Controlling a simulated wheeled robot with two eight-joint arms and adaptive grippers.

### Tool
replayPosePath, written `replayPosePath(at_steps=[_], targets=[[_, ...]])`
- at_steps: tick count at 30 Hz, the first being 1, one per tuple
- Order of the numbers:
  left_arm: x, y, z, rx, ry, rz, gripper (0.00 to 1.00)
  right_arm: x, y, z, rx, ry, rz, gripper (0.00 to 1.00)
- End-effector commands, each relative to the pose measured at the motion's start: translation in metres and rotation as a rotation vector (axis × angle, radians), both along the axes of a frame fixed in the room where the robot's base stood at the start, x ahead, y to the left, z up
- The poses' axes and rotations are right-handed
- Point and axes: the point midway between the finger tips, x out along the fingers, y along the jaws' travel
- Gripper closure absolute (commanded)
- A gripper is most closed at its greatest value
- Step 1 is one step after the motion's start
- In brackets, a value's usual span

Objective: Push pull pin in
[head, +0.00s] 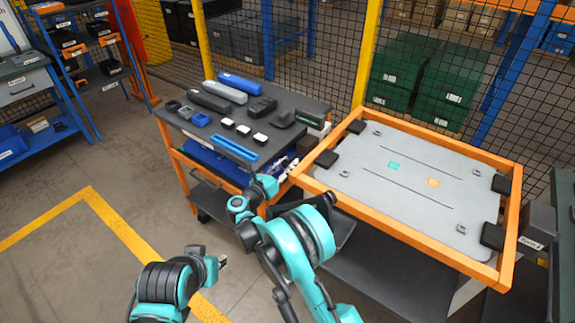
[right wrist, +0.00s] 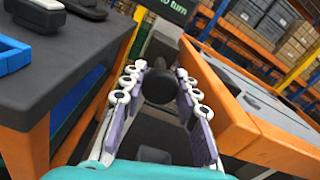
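A black round knob (right wrist: 158,84), which looks like the pull pin, shows in the right wrist view between the two fingers of my right gripper (right wrist: 160,72). The white fingers with purple pads stand apart on either side of it. Whether they touch the knob is not clear. In the head view my right gripper (head: 284,167) is small, in the gap between the tool cart and the orange-framed table; the knob cannot be made out there. My left arm is low in the head view, with its small grey end (head: 222,260) over the floor; its fingers cannot be made out.
The dark-topped cart (head: 290,148) with several tools is left of my right gripper. The orange-framed table (head: 400,232) with a grey plate (head: 350,180) is close on its right. A green-screened sign (right wrist: 178,8) stands behind the knob. Floor at left is clear.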

Motion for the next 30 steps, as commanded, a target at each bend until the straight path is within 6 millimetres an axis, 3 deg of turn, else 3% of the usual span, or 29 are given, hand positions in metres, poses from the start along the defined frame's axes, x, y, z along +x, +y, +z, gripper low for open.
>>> replayPosePath(at_steps=[1, 2, 13, 21, 29, 30], targets=[[0.0, 0.0, 0.0, 0.0, 0.0, 0.0, 0.75, 0.0, 0.0, 0.0, 0.0, 0.0, 0.0, 0.94], [0.0, 0.0, 0.0, 0.0, 0.0, 0.0, 0.75, 0.0, 0.0, 0.0, 0.0, 0.0, 0.0, 1.0], [0.0, 0.0, 0.0, 0.0, 0.0, 0.0, 0.75, 0.001, -0.001, 0.0, 0.0, 0.0, -0.001, 1.0], [0.0, 0.0, -0.005, 0.0, 0.0, 0.0, 0.75, 0.027, -0.02, -0.001, 0.0, 0.0, -0.001, 1.0], [0.0, 0.0, -0.005, 0.0, 0.0, 0.0, 0.75, 0.029, -0.02, 0.001, -0.001, 0.0, 0.0, 1.0], [0.0, 0.0, -0.005, 0.0, 0.0, 0.0, 0.75, 0.029, -0.021, 0.001, -0.002, 0.0, -0.001, 0.62]])
